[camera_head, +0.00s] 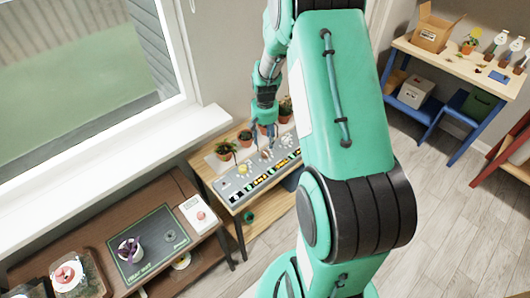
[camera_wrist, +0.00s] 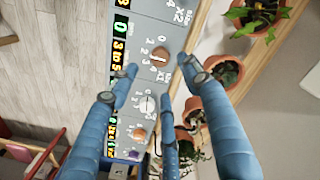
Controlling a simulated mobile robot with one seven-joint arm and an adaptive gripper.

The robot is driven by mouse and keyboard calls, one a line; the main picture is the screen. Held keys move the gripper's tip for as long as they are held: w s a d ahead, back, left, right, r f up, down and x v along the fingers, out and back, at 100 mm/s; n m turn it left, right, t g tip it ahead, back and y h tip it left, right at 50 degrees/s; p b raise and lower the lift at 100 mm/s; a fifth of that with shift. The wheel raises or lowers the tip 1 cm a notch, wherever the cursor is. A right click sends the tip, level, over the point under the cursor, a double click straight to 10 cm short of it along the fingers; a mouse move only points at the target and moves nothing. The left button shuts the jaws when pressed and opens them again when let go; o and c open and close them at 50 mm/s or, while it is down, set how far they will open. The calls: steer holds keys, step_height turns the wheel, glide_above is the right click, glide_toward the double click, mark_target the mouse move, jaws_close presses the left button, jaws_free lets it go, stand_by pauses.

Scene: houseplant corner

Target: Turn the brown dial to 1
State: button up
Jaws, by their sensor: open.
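The grey control panel (camera_wrist: 150,20) carries a row of round dials. In the wrist view the brown dial (camera_wrist: 160,57) sits between and just beyond my fingertips, with white numbers from 0 to 4 beside it. A pale line crosses its face, but I cannot tell surely which number it points to. My gripper (camera_wrist: 163,76) is open, its blue fingers spread to either side of the dial with a third below, and nothing is held. I cannot tell if any finger touches the panel. In the head view my gripper (camera_head: 266,137) is over the panel's back part.
A white dial (camera_wrist: 147,104), an orange dial (camera_wrist: 138,134) and a purple dial (camera_wrist: 134,155) follow along the panel. Potted plants (camera_wrist: 225,72) stand close along its back edge, near my right finger. A dark table (camera_head: 165,200) stands left in the head view.

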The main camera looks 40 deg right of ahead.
mark_target(265, 153)
step_height(265, 153, down, 8)
steer(key=shift+f+b, duration=0.15)
steer(key=shift+b, duration=0.7)
steer(key=c, duration=1.2)
